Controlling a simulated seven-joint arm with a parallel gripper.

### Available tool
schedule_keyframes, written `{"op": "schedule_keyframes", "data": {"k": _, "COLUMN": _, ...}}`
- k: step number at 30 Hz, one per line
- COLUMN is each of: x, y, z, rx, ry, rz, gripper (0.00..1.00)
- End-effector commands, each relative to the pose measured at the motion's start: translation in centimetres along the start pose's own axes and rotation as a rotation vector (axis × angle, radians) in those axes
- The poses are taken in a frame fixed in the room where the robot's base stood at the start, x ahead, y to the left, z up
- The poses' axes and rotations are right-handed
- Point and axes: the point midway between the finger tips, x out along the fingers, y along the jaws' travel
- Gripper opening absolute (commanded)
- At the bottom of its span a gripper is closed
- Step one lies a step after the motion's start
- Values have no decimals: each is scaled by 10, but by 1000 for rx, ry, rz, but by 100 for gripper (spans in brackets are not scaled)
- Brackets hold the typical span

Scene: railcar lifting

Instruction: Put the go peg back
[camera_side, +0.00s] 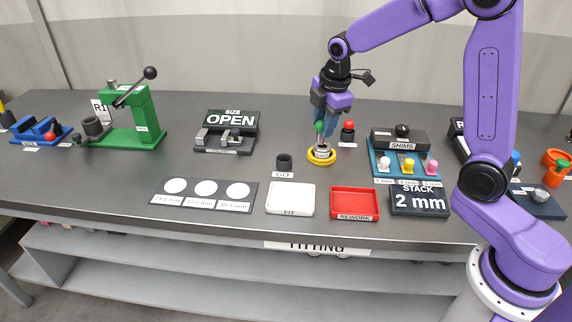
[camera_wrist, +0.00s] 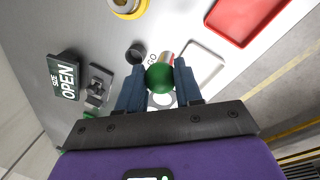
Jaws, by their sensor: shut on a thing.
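My gripper (camera_side: 320,130) is shut on the go peg by its green ball knob (camera_wrist: 159,77). In the side view the green knob (camera_side: 319,127) shows between the fingers, in line with the yellow ring (camera_side: 333,156). In the wrist view the yellow ring (camera_wrist: 141,10) is apart from the peg, near the top edge. The peg's shank (camera_wrist: 167,58) is mostly hidden behind the knob. The dark GO holder (camera_side: 284,163) stands left of the ring and looks empty. It also shows in the wrist view (camera_wrist: 135,53), near the peg's tip.
A red-knobbed peg (camera_side: 349,130) stands right of my gripper. The white FIT tray (camera_side: 290,212) and red REWORK tray (camera_side: 355,216) lie in front. The SIZE OPEN sign (camera_side: 230,119) stands at the back left. The shims block (camera_side: 399,138) is to the right.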

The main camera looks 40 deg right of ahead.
Motion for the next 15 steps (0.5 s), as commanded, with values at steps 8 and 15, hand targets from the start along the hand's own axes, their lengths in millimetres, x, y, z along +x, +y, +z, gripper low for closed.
{"op": "schedule_keyframes", "data": {"k": 8, "x": -10, "y": -22, "z": -16, "rx": 0, "ry": 1, "rz": 4, "gripper": 4}}
{"op": "schedule_keyframes", "data": {"k": 15, "x": 15, "y": 8, "z": -24, "rx": 2, "ry": -1, "rz": 1, "gripper": 4}}
